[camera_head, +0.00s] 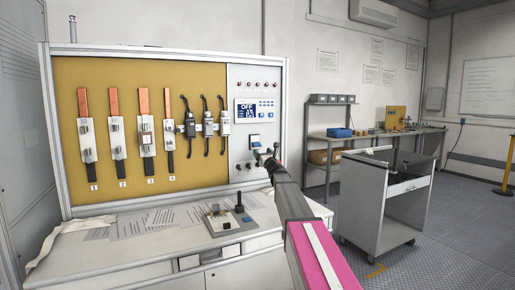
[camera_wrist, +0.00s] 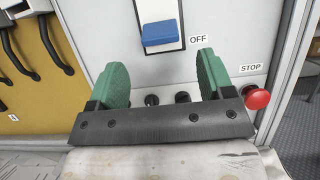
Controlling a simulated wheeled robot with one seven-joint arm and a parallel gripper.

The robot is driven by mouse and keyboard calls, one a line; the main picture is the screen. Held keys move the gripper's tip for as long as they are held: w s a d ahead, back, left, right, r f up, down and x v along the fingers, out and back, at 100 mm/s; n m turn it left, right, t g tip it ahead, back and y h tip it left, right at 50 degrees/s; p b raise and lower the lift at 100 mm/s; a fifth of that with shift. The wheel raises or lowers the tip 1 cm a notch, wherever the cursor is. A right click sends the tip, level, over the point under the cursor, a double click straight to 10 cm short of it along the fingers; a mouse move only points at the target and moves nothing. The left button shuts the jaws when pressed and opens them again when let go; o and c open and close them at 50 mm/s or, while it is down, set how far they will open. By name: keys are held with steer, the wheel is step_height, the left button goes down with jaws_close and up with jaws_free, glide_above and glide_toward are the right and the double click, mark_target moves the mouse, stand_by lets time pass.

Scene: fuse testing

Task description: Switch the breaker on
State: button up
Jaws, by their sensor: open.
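The breaker is a blue rocker lever (camera_wrist: 162,33) on a white plate with a dark border, seen at the top centre of the wrist view. The lever sits low on the visible plate, level with the OFF label (camera_wrist: 198,39); the plate's top is cut off. It also shows as a small blue switch (camera_head: 255,138) on the panel in the head view. My gripper (camera_wrist: 162,72) is open and empty, its two green fingers apart, appearing below the lever in the wrist view. In the head view my gripper (camera_head: 266,157) is close to the panel, just below the switch.
A red STOP button (camera_wrist: 257,97) is right of my gripper, with several black knobs (camera_wrist: 182,97) low on the panel. A display (camera_head: 251,109) reads OFF. Fuses hang on the yellow board (camera_head: 70,75) at left. A grey cart (camera_head: 365,205) stands right.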

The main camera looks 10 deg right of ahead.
mark_target(258, 146)
steer(key=x, duration=0.6)
steer(key=shift+w+a+r, duration=0.1)
steer(key=shift+w, duration=0.15)
steer(key=c, duration=0.9)
